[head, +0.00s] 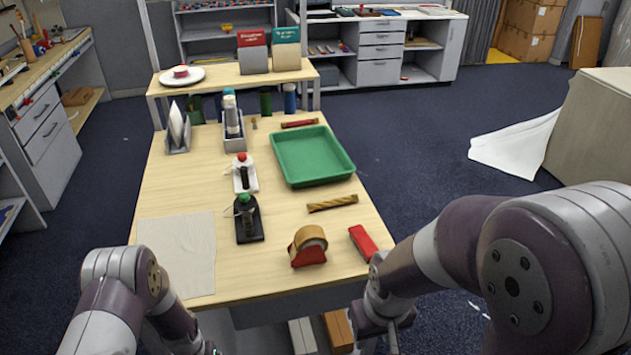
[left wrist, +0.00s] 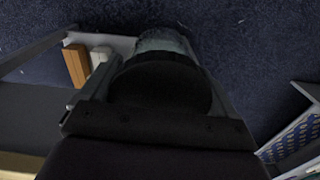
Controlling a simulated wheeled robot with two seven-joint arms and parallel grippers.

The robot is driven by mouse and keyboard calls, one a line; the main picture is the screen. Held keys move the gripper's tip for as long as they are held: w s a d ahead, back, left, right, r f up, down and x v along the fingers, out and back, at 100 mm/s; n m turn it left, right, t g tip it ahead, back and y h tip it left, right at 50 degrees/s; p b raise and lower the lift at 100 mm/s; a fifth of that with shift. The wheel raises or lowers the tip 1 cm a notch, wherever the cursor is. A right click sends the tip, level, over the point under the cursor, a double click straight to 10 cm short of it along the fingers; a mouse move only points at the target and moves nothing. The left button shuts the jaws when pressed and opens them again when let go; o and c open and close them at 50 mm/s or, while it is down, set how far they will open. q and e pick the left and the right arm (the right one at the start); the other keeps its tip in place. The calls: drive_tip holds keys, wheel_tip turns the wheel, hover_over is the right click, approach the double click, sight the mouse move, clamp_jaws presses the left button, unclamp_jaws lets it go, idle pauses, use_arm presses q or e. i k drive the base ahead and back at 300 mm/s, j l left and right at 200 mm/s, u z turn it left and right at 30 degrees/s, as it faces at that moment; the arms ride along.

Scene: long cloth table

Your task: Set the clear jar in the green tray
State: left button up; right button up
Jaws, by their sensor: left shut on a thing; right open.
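In the left wrist view, a see-through, greyish cylinder, which looks like the clear jar (left wrist: 165,42), is held between the fingers of my left gripper (left wrist: 158,85). A dark round part covers its near end. In the head view, my left gripper is mostly below the bottom edge, so the jar does not show there. My right gripper (head: 385,335) is open and low by the table's front right edge, partly cut off by the frame.
A pale cloth (head: 178,250) covers the front left.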

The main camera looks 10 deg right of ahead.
sight(290, 150)
drive_tip(key=l+z, duration=0.1)
drive_tip(key=z, duration=0.8)
drive_tip(key=i+l+z, duration=0.1)
drive_tip(key=z, duration=0.35)
drive_tip(key=i+z, duration=0.1)
drive_tip(key=z, duration=0.35)
drive_tip(key=l+z, duration=0.1)
drive_tip(key=z, duration=0.35)
drive_tip(key=i+z, duration=0.25)
drive_tip(key=i, duration=1.4)
drive_tip(key=i+j+u, duration=0.15)
drive_tip(key=u, duration=0.25)
drive_tip(key=i+j+u, duration=0.1)
drive_tip(key=i+u, duration=0.5)
drive_tip(key=u, duration=0.25)
drive_tip(key=i+u, duration=0.25)
drive_tip(key=u, duration=0.15)
drive_tip(key=i+l+u, duration=0.2)
drive_tip(key=u, duration=0.2)
drive_tip(key=i+j, duration=0.15)
drive_tip(key=i, duration=0.6)
drive_tip(key=i+j, duration=0.15)
drive_tip(key=i, duration=0.6)
drive_tip(key=i+j+u, duration=0.1)
drive_tip(key=i, duration=0.65)
